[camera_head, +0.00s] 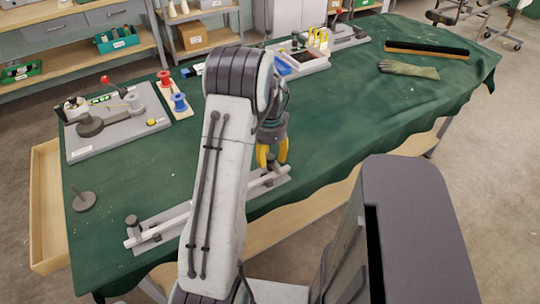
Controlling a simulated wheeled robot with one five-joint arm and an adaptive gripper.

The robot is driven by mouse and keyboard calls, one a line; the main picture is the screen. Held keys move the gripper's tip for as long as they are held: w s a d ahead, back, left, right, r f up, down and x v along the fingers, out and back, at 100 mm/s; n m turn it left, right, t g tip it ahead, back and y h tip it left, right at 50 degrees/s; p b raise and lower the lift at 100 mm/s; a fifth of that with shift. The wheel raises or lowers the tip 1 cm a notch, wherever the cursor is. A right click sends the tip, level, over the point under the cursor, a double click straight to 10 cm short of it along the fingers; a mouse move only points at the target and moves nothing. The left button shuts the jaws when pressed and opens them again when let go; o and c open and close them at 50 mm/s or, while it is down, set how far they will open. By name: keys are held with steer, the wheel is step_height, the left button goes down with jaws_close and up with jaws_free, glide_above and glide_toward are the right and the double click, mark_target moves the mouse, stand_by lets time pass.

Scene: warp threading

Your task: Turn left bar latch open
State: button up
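A pale bar (160,229) lies along a grey base plate (150,245) near the table's front edge. The left bar latch (132,222) is a dark round knob standing at the bar's left end. Its exact turn angle is too small to tell. My gripper (272,164) has yellow fingers and points down over the right end of the bar, far from the left latch. Its fingers stand apart, with a dark knob seeming to lie between or behind them. I cannot tell whether they touch it. My arm hides the middle of the bar.
A grey board with a device (118,118) stands at the back left, beside red and blue spools (178,102). A dark disc with a pin (84,200) lies left of the bar. A white tray (302,62) and a glove (408,69) lie farther back. The green cloth's right half is mostly clear.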

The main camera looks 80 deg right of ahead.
jaws_close()
steer(key=shift+n, duration=0.3)
steer(key=n, duration=0.3)
steer(key=shift+f+n+b, duration=0.1)
steer(key=shift+n+b, duration=0.3)
steer(key=n, duration=0.4)
steer(key=shift+a+n, duration=0.1)
steer(key=shift+n, duration=0.2)
steer(key=n+b, duration=0.1)
steer(key=n, duration=0.7)
steer(key=shift+n, duration=0.6)
